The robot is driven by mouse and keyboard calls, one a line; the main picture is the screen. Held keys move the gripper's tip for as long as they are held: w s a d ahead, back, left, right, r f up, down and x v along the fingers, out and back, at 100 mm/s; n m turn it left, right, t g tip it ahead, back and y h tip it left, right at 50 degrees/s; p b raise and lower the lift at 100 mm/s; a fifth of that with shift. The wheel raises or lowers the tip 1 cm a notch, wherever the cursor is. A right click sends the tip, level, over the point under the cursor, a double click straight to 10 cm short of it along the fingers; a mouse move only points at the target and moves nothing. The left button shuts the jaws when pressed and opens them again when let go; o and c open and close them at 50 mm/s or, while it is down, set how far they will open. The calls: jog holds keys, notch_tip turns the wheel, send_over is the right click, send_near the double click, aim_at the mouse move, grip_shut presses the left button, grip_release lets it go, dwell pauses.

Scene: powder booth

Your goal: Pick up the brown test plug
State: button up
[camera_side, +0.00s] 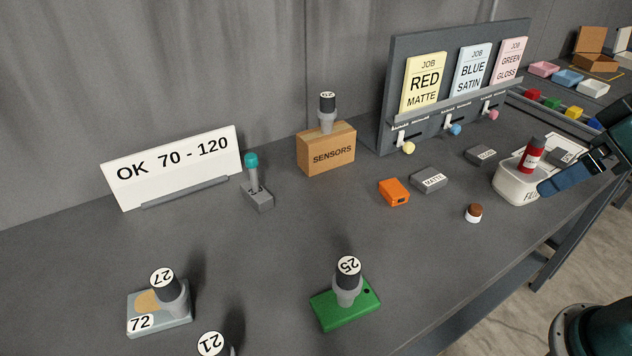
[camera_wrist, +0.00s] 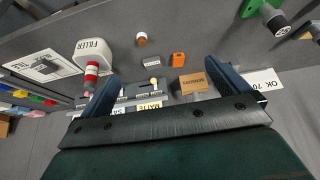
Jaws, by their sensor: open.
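The brown test plug (camera_side: 474,212) is a small upright cylinder with a brown top and a white lower part. It stands on the grey bench near the front edge, left of the white tub. The wrist view shows it too (camera_wrist: 141,38), near the top of the picture, beyond my fingertips. My gripper (camera_side: 570,158) has dark blue fingers and is at the right of the side view, by the tub. In the wrist view my gripper (camera_wrist: 163,71) has its fingers wide apart, with nothing held between them. The plug is apart from both fingers.
The white FILLER tub (camera_side: 512,188) with a red bottle (camera_side: 532,155) stands close to my fingers. An orange box (camera_side: 394,191) and a grey MATTE block (camera_side: 429,180) lie left of the plug. The job board (camera_side: 455,85) stands behind.

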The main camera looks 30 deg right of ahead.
jog(key=shift+s+f, duration=0.1)
jog(key=shift+s, duration=0.05)
jog(key=c, duration=1.1)
jog(key=w+d+f+m+g, duration=0.2)
jog(key=w+m, duration=0.3)
jog(key=w+d+f+m+g+y, duration=0.1)
jog(key=w+d+f+m+g, duration=0.1)
jog(key=w+d+m, duration=0.1)
jog(key=w+d+f+m+g, duration=0.1)
jog(key=w+d+f+m, duration=0.1)
jog(key=w+m, duration=0.4)
jog(key=shift+w+d+m+g, duration=0.3)
jog(key=shift+d+m+g, duration=0.1)
jog(key=shift+m, duration=0.5)
